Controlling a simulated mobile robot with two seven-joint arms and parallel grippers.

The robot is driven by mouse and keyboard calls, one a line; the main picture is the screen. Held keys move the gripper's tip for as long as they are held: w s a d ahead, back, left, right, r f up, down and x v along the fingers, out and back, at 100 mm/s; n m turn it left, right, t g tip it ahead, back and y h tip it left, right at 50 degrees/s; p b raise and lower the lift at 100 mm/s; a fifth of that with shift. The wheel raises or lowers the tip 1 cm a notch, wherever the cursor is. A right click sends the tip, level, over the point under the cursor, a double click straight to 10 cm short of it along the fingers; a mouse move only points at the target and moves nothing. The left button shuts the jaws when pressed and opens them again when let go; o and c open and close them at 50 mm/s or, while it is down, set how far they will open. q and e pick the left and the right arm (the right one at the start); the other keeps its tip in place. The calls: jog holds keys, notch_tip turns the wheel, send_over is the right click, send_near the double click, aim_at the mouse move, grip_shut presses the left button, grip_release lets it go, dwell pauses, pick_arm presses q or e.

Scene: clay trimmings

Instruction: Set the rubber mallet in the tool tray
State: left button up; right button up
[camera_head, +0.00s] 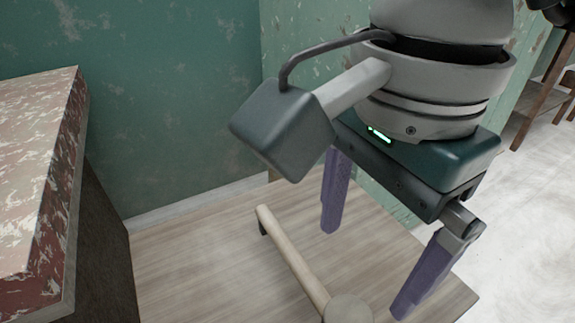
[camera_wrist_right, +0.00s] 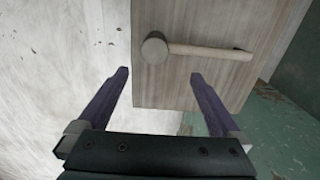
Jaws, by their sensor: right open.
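The mallet lies on a pale wood-grain surface (camera_head: 190,262), its round beige head (camera_head: 347,308) towards the bottom of the head view and its light handle (camera_head: 291,256) running up and left. In the right wrist view the mallet head (camera_wrist_right: 155,49) is at top centre, with the handle (camera_wrist_right: 208,52) pointing right. My right gripper (camera_head: 366,268) is open and empty, its purple fingers spread above the surface near the mallet. In the wrist view the fingertips (camera_wrist_right: 160,76) are apart, below the mallet head, not touching it. No tool tray shows. My left gripper is not in view.
A block with a worn red and white top (camera_head: 35,150) and dark side stands at the left. A green peeling wall (camera_head: 175,90) rises behind. A wooden stand (camera_head: 535,90) is at the far right, over pale floor (camera_head: 530,200). The wood surface left of the mallet is clear.

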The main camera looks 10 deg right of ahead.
jog(key=b, duration=0.1)
send_over(348, 317)
notch_tip(348, 317, down, 4)
jog(key=shift+s+f, duration=0.1)
notch_tip(348, 317, down, 6)
jog(key=shift+r+b, duration=0.1)
jog(key=shift+b, duration=1.05)
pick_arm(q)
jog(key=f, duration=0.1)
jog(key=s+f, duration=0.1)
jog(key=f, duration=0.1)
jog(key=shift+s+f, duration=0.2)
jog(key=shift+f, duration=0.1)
pick_arm(e)
jog(key=shift+c, duration=0.4)
jog(key=shift+c, duration=0.7)
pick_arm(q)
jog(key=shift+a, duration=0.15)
pick_arm(e)
grip_shut()
